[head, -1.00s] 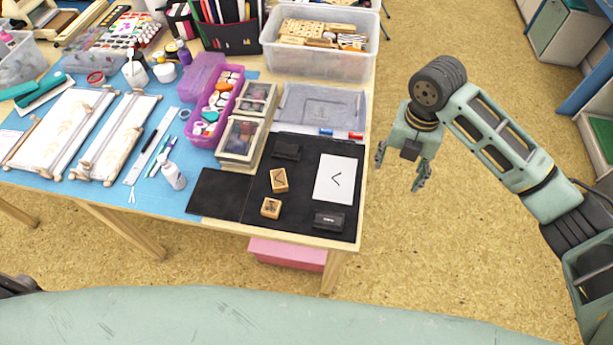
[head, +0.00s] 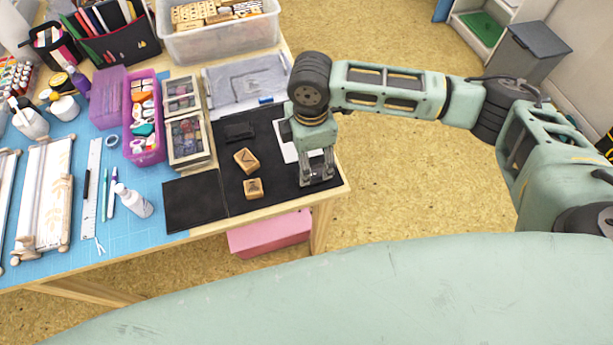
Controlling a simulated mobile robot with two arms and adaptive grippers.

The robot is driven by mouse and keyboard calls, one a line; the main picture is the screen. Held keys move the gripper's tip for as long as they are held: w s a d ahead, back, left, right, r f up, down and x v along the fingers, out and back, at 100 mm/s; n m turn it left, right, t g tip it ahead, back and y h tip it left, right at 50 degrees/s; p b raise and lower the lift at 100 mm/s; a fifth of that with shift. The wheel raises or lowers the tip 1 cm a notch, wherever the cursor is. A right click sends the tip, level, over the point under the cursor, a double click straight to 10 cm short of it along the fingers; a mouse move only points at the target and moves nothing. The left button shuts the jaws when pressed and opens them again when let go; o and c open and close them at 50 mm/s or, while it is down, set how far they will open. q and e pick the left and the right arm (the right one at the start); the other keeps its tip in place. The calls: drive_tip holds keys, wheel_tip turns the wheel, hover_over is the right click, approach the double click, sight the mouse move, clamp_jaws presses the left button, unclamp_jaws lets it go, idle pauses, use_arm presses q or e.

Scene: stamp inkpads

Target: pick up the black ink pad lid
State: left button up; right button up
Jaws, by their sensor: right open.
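A small black ink pad piece (head: 319,173) lies near the front right corner of the black mat (head: 225,170), mostly hidden by my right gripper. A second dark ink pad piece (head: 239,131) lies further back on the mat. I cannot tell for sure which of the two is the lid. My right gripper (head: 318,181) points down with its fingers open, right at the front piece. Whether the fingers touch it is unclear. My left gripper is not in view.
Two wooden stamps (head: 246,160) lie mid-mat, left of my right gripper. A white card (head: 284,142) is partly hidden behind my arm. Boxes of ink pads (head: 188,139) and a clear bin (head: 222,38) stand further back. The table's right edge is close by.

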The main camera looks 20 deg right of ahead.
sight(311, 175)
drive_tip(key=f, duration=0.4)
drive_tip(key=f+p, duration=0.1)
drive_tip(key=f, duration=0.1)
drive_tip(key=shift+d+f, duration=0.25)
drive_tip(key=c, duration=0.9)
